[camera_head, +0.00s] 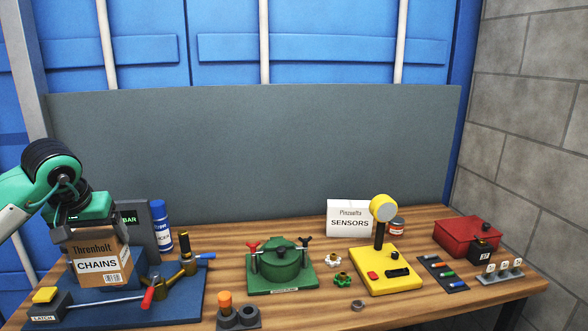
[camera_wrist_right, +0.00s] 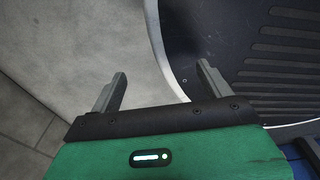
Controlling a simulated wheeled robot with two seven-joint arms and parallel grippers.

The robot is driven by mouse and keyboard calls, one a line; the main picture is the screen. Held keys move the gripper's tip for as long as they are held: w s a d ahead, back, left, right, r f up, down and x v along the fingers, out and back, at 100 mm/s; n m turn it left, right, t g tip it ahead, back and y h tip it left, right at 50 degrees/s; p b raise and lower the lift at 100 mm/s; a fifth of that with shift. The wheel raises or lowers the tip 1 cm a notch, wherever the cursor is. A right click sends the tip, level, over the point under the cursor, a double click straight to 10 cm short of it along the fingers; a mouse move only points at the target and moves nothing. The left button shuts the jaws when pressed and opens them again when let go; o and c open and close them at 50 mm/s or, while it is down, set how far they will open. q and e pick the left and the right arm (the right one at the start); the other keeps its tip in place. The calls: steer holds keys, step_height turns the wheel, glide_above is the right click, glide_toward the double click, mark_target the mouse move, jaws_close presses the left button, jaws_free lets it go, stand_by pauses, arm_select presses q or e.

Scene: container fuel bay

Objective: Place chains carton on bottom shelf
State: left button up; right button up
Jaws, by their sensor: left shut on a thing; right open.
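The chains carton (camera_head: 100,262) is a brown box with a white "Threnholt CHAINS" label, at the left of the table in the head view. My left gripper (camera_head: 92,238) comes down over its top and is shut on it. The carton is upright, in front of the blue fixture; I cannot tell whether its bottom touches anything. My right gripper (camera_wrist_right: 158,85) shows in the right wrist view, open and empty, over grey floor and a dark ribbed surface. No bottom shelf can be made out in either view.
The wooden table (camera_head: 330,300) holds a blue base (camera_head: 185,310) with valves, a green pot fixture (camera_head: 280,262), a yellow base (camera_head: 392,275), a white sensors carton (camera_head: 350,222) and a red box (camera_head: 467,238). A grey panel (camera_head: 260,150) stands behind.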

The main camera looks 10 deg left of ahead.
mark_target(127, 256)
arm_select(q)
steer(key=shift+m, duration=0.4)
steer(key=d+f, duration=0.1)
steer(key=d, duration=0.1)
steer(key=d+f, duration=0.1)
steer(key=f, duration=0.1)
steer(key=w+d+f, duration=0.1)
steer(key=d+f, duration=0.1)
steer(key=shift+d, duration=0.3)
steer(key=s+d+f+m, duration=0.1)
steer(key=s+d+f, duration=0.2)
steer(key=d+f, duration=0.4)
steer(key=s+d+f+m+h, duration=0.1)
steer(key=s+d+f+m, duration=0.1)
steer(key=d+f, duration=0.5)
steer(key=s+d, duration=0.1)
steer(key=d, duration=0.5)
steer(key=shift+h, duration=0.3)
